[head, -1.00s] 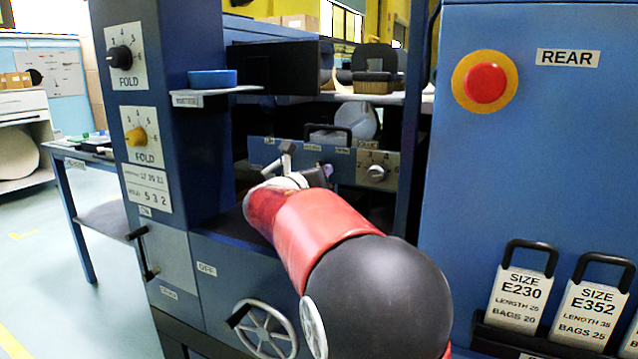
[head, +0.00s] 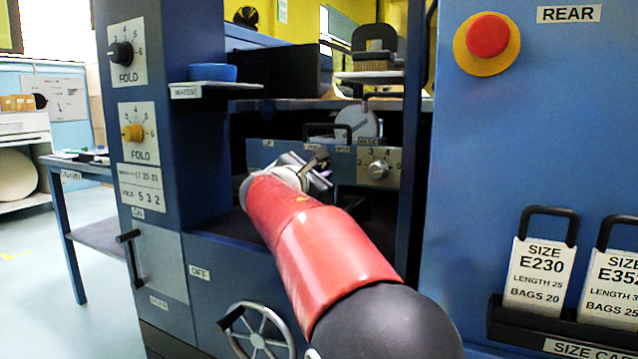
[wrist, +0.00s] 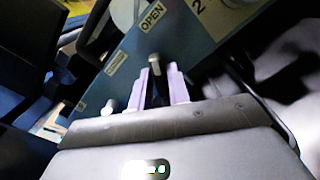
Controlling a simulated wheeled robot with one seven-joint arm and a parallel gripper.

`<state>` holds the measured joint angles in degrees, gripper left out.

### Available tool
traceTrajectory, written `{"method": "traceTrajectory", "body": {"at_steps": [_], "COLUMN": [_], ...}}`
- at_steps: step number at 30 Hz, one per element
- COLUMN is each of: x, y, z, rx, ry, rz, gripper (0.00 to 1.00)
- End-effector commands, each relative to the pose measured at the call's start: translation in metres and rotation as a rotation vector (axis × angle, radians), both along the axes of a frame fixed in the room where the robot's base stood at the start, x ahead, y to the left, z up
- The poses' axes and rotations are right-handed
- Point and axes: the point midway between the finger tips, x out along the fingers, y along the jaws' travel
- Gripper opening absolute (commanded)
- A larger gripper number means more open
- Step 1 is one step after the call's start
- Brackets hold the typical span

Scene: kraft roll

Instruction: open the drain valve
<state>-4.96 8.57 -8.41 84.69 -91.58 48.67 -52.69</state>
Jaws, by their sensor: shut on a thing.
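In the wrist view a small grey valve lever (wrist: 154,63) stands out from a blue-grey panel (wrist: 132,62), below a label reading OPEN (wrist: 152,16). My gripper (wrist: 163,78) has its two pale purple fingers around the lever, shut on it. The lever's base is hidden by the fingers. In the head view my gripper (head: 322,176) is at the same panel, inside the machine's recess. There the lever is hard to tell from the wrist parts, and the panel labels are too small to read.
A numbered dial (head: 377,169) sits just right of my gripper. A blue post (head: 416,130) and a wide blue cabinet (head: 530,130) bound the recess on the right. A shelf with a blue tub (head: 213,72) juts out at upper left. A handwheel (head: 262,335) is below.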

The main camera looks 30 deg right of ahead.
Motion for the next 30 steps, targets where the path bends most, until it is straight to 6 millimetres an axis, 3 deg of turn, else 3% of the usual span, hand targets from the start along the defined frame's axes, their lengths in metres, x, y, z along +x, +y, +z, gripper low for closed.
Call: {"method": "traceTrajectory", "body": {"at_steps": [12, 29, 30], "x": [0.0, -0.0001, -0.0001], "y": [0.0, -0.0002, -0.0002], "z": [-0.0012, -0.0006, -0.0006], "rx": [0.122, 0.139, 0.139], "ry": [-0.154, -0.176, -0.176], "rz": [0.0, 0.0, 0.0], "gripper": [0.0, 0.0, 0.21]}}
